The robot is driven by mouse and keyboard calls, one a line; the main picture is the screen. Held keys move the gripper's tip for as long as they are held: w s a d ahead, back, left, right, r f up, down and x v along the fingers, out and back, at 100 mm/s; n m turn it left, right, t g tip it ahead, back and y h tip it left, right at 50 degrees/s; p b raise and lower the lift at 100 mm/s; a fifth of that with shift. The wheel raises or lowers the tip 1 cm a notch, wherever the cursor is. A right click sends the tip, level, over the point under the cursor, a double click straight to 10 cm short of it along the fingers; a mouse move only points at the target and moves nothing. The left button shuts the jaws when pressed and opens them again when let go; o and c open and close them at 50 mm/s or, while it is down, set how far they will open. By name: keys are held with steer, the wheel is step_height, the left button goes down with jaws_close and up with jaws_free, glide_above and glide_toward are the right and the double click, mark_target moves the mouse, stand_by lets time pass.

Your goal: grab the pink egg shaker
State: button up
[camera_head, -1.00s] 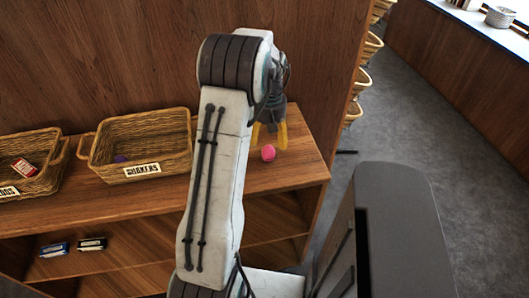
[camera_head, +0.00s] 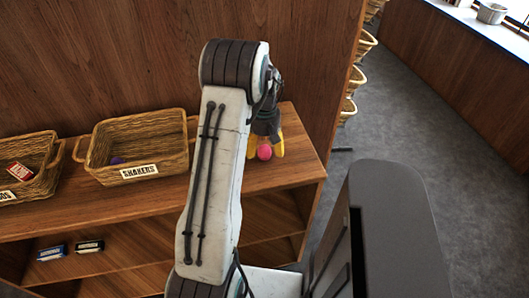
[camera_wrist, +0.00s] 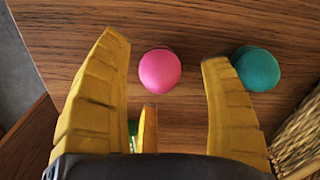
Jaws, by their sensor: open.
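The pink egg shaker (camera_head: 264,152) rests on the wooden shelf top, at the right end of the shelf in the head view. In the wrist view the pink egg (camera_wrist: 160,71) lies between and just beyond the fingertips of my gripper (camera_wrist: 166,50). My gripper is open and empty, its yellow fingers spread on either side of the egg's line. In the head view my gripper (camera_head: 265,147) is partly hidden behind my arm, close to the pink egg.
A teal egg (camera_wrist: 256,69) sits beside my right finger in the wrist view. A wicker basket labelled SHAKERS (camera_head: 140,170) stands left of my arm, holding a purple item. Another basket (camera_head: 40,186) is further left. A wooden panel (camera_head: 120,60) rises behind the shelf.

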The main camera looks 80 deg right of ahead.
mark_target(265, 153)
steer(key=shift+f, duration=1.55)
steer(key=shift+c, duration=0.5)
steer(key=c, duration=1.2)
